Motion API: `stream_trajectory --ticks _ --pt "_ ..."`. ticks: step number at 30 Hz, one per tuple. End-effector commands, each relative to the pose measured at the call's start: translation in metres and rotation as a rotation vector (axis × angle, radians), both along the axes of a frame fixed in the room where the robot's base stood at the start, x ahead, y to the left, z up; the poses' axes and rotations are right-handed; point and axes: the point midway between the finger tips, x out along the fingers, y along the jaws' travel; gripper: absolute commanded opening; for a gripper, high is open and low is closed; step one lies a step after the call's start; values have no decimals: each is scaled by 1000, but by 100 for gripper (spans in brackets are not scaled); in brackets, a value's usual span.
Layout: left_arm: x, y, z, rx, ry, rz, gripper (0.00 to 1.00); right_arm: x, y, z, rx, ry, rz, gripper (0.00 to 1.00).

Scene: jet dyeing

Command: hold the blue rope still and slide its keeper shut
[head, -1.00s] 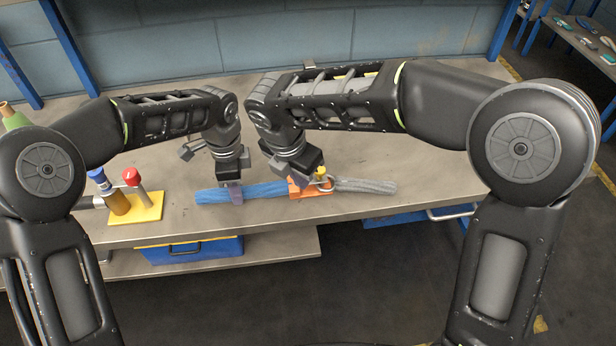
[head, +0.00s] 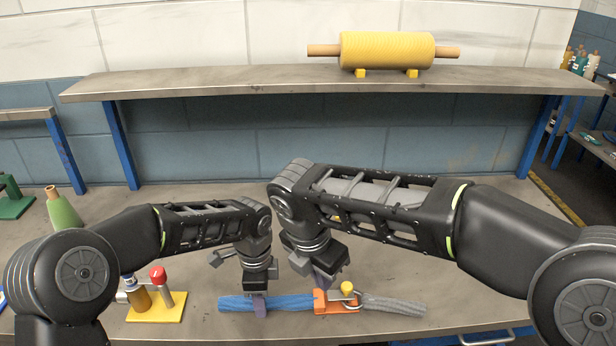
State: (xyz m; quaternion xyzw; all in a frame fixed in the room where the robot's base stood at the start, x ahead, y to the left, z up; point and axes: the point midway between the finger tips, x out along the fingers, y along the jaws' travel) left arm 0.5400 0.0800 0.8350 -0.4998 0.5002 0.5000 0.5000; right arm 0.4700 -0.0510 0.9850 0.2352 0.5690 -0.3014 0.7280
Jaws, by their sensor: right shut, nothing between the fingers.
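The blue rope (head: 288,302) lies left to right along the front of the bench. Its right end meets an orange fitting (head: 322,303) with a yellow knob (head: 347,288) and a metal loop, which I take for the keeper. A grey rope (head: 395,306) runs out from its right side. Whether the keeper is fully shut is too small to tell. My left gripper (head: 260,306) points down with its fingers closed around the blue rope, left of the fitting. My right gripper (head: 323,282) is shut and empty, just above and behind the fitting's left part, apparently apart from it.
A yellow base with a red-topped post (head: 158,275) and a brown cylinder stands left of the rope. A green cone (head: 62,212) stands further left. A shelf (head: 230,83) with a yellow roll (head: 387,50) spans the back. The bench right of my arms is mostly clear.

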Motion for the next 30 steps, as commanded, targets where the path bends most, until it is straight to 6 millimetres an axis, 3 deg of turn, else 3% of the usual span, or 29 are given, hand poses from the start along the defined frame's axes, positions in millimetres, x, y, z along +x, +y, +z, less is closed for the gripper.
stream_trajectory --ticks 5,17,23,30 --pt "0 0 0 0 0 0 54 0 0 0 0 0 0 0" --pt "1 0 8 0 -1 1 54 0 0 0 0 0 0 0" --pt "1 0 38 0 -5 2 54 0 0 0 0 0 0 0" --pt "1 0 88 -1 -5 1 54 0 0 0 0 0 0 0"
